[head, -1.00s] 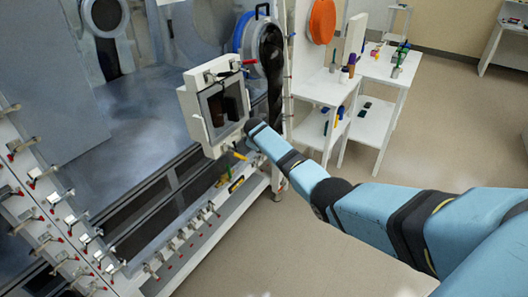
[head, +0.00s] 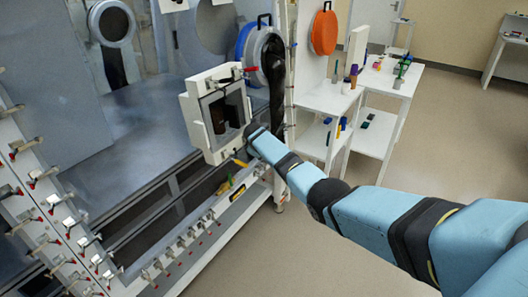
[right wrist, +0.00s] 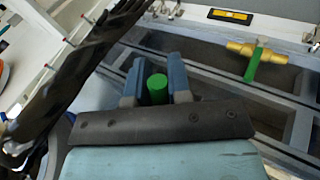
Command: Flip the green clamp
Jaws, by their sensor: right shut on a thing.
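In the right wrist view, my right gripper (right wrist: 156,90) is shut on a green cylindrical grip (right wrist: 157,88), which appears to be the handle of the green clamp. The grip shows end-on between the two blue-grey fingers; the rest of that clamp is hidden. In the head view my right arm reaches to the right side of a white-framed box (head: 190,112), and its fingers are hidden there. My left gripper is in neither view.
A separate fitting with a yellow crossbar and green handle (right wrist: 254,64) sits on the ledge to the right. Several red-tipped toggle clamps line the glovebox edge. A white side table (head: 390,80) holds small items. The floor (head: 300,245) is clear.

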